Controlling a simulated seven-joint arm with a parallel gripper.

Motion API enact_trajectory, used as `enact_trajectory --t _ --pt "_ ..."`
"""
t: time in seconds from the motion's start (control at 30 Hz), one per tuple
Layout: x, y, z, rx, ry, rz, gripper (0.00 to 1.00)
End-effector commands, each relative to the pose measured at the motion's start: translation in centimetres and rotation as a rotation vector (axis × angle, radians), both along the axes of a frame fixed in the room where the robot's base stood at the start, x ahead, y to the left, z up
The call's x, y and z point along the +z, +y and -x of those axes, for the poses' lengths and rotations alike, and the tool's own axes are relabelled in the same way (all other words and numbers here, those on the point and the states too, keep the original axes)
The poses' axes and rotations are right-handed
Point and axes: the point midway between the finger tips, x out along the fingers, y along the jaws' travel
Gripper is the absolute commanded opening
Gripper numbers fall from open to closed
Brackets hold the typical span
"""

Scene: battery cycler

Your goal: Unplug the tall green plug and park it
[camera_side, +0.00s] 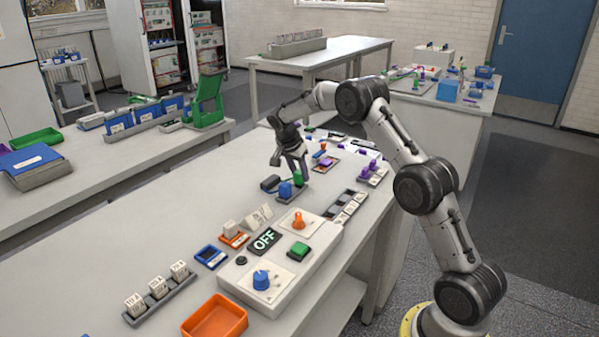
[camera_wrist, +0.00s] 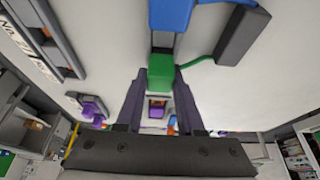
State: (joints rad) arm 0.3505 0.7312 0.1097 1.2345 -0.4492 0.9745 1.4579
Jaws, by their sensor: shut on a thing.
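The green plug (camera_wrist: 161,72) sits between my two fingers in the wrist view, and a green cable runs from it to a dark grey box (camera_wrist: 243,35). In the side view the green plug (camera_side: 298,178) shows just below my gripper (camera_side: 293,172), which points down and is shut on it. A blue plug (camera_side: 285,190) stands beside it at a grey base (camera_side: 296,196); the blue plug is also at the top of the wrist view (camera_wrist: 170,13). I cannot tell whether the green plug is seated in the base or lifted slightly; its lower end is hidden.
A dark socket strip (camera_side: 345,207) and purple plugs (camera_side: 373,168) lie to the right. An orange tray (camera_side: 215,318) is at the front. Bench is clear left of the gripper.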

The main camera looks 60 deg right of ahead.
Motion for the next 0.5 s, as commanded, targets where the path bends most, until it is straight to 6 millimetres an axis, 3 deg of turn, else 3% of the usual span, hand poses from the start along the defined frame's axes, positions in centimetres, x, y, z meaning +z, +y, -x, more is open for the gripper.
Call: enact_trajectory --t 0.5 --pt "-0.4 -0.01 -0.01 0.0 -0.001 0.0 0.0"
